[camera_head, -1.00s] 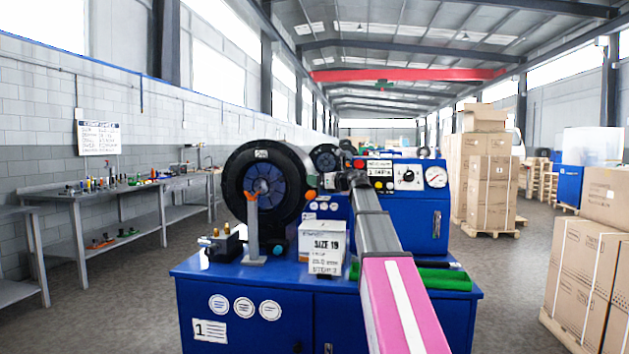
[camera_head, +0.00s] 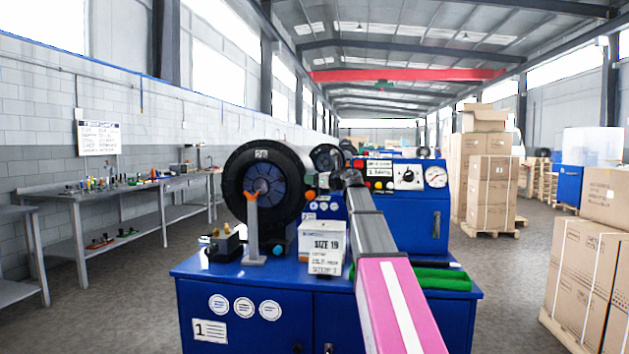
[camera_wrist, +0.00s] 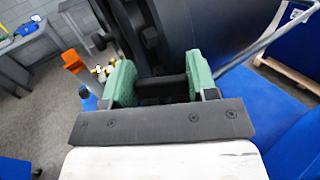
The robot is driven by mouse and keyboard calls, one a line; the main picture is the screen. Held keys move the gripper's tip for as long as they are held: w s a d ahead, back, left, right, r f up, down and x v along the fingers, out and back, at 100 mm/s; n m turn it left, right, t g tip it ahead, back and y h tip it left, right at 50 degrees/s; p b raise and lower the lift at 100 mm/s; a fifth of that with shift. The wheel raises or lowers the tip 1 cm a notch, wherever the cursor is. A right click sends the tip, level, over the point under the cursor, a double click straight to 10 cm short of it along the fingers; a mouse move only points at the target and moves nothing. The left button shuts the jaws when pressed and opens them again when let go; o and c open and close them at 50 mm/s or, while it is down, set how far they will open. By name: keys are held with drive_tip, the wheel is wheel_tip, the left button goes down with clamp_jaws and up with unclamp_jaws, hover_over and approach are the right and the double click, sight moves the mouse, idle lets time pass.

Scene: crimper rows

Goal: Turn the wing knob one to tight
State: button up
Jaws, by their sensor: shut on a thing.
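In the wrist view, the green finger pads of my gripper (camera_wrist: 160,82) stand on either side of a dark bar-like part, which I take to be the wing knob (camera_wrist: 160,90). The gripper is shut on it. The large black round crimper head rises just behind the fingers. In the head view, my gripper (camera_head: 346,178) is at the far end of my pink and grey arm, right of the black crimper ring (camera_head: 233,182). There my own arm and wrist hide the knob, and its angle cannot be told.
A blue control cabinet (camera_head: 425,220) stands behind my arm. Cardboard boxes (camera_head: 590,270) are at right.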

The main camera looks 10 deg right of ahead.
drive_tip(key=m+t+h, duration=0.2)
drive_tip(key=shift+s+a+h, duration=0.1)
drive_tip(key=shift+h, duration=0.3)
drive_tip(key=shift+m+t+h, duration=0.9)
drive_tip(key=shift+m+h, duration=0.7)
drive_tip(key=shift+h, duration=0.7)
drive_tip(key=shift+m+h, duration=0.4)
drive_tip(key=shift+h, duration=0.1)
drive_tip(key=o, duration=0.9)
drive_tip(key=shift+o, duration=0.2)
drive_tip(key=s, duration=0.3)
drive_tip(key=s+d, duration=0.1)
drive_tip(key=s, duration=0.3)
drive_tip(key=s+d, duration=0.1)
drive_tip(key=s, duration=0.2)
drive_tip(key=shift+s+d, duration=0.15)
drive_tip(key=shift+s, duration=0.05)
